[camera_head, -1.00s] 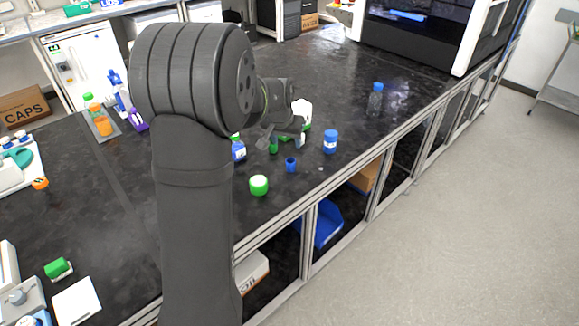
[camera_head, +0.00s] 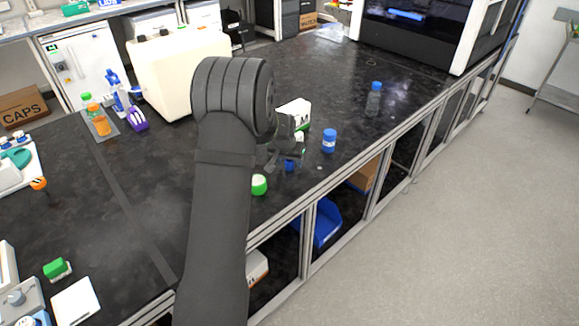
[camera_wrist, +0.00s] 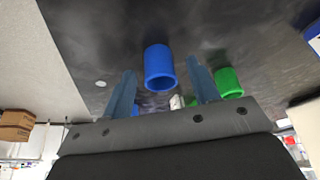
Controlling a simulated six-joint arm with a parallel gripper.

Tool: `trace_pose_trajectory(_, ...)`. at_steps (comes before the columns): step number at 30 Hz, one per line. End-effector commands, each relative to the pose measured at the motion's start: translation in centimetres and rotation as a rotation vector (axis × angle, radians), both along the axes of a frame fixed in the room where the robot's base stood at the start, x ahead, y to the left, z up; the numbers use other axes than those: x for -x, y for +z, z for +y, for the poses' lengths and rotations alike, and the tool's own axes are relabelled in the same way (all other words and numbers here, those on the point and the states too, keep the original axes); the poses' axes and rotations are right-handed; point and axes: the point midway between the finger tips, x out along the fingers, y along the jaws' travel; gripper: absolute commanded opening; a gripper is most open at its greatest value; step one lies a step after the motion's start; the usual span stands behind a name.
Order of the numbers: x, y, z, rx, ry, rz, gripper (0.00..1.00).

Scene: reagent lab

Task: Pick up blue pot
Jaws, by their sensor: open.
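The blue pot (camera_wrist: 160,68) is a small open cylinder; in the wrist view it appears between and just beyond my two finger tips. In the head view the pot (camera_head: 290,166) stands on the black bench near its front edge, partly covered by my gripper (camera_head: 287,152). In the wrist view my gripper (camera_wrist: 161,84) is open, with one finger on each side of the pot and a visible gap to each. I cannot tell whether the fingers are level with the pot.
A green pot (camera_wrist: 229,82) stands close by the right finger in the wrist view. A clear blue-capped bottle (camera_head: 374,100) stands farther back.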

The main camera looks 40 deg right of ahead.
Motion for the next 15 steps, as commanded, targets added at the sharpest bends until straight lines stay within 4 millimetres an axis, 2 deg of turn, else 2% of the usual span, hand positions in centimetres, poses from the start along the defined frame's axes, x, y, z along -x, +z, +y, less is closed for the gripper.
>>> trace_pose_trajectory(3, -0.18, -0.89, -0.34, 0.001, 0.0, -0.001, 0.55)
trace_pose_trajectory(11, -0.25, -1.0, -0.42, 0.002, -0.001, -0.002, 0.55)
trace_pose_trajectory(15, -0.24, -1.0, -0.42, 0.002, -0.001, -0.001, 0.27)
